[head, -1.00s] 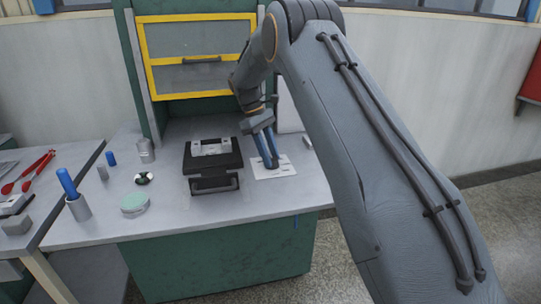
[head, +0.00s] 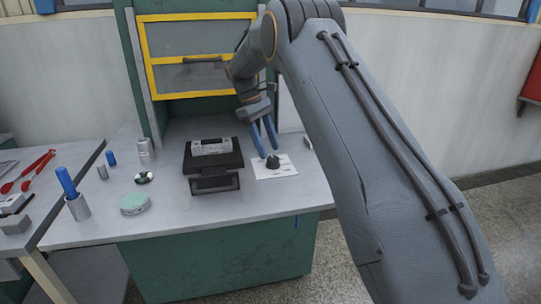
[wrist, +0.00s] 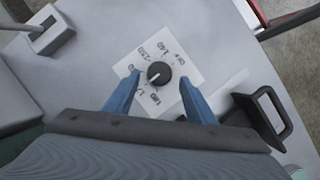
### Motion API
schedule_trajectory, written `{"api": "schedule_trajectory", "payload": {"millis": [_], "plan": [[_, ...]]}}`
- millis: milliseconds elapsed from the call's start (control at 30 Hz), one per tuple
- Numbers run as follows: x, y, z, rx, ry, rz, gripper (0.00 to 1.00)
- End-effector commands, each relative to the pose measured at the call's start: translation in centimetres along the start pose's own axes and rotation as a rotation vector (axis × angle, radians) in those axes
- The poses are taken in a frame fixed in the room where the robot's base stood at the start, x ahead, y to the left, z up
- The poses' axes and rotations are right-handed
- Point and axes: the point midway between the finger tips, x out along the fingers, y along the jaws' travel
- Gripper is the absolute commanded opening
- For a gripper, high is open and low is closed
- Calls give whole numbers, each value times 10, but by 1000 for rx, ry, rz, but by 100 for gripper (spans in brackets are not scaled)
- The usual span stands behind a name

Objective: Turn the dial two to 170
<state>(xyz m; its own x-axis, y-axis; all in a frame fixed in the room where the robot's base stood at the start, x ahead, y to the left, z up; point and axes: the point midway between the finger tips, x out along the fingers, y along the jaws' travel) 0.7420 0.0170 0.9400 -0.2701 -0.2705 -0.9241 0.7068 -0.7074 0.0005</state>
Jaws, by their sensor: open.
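The dial is a round black knob (head: 273,162) on a white plate (head: 285,172) lying on the grey bench, right of a black box. In the wrist view the knob (wrist: 159,74) shows a pale pointer mark toward its lower left. Printed numbers ring it on the white plate (wrist: 150,46), partly legible, and my fingers cover the plate's lower edges. My gripper (head: 264,150) has blue fingers and is open above the knob. In the wrist view the open fingers (wrist: 158,95) lie left and right of the knob, apart from it.
A black box (head: 213,165) with a grey block on top stands left of the dial. A green round tin (head: 135,203), a metal cup with a blue handle (head: 77,205) and small cylinders stand further left. A yellow-framed cabinet (head: 200,60) rises behind.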

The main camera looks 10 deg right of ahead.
Motion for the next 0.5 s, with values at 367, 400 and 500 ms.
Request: {"api": "schedule_trajectory", "payload": {"millis": [367,400,500], "plan": [[-42,0,0,-1,0,0,50],[-42,0,0,-1,0,0,50],[-43,0,0,-1,0,0,50]]}}
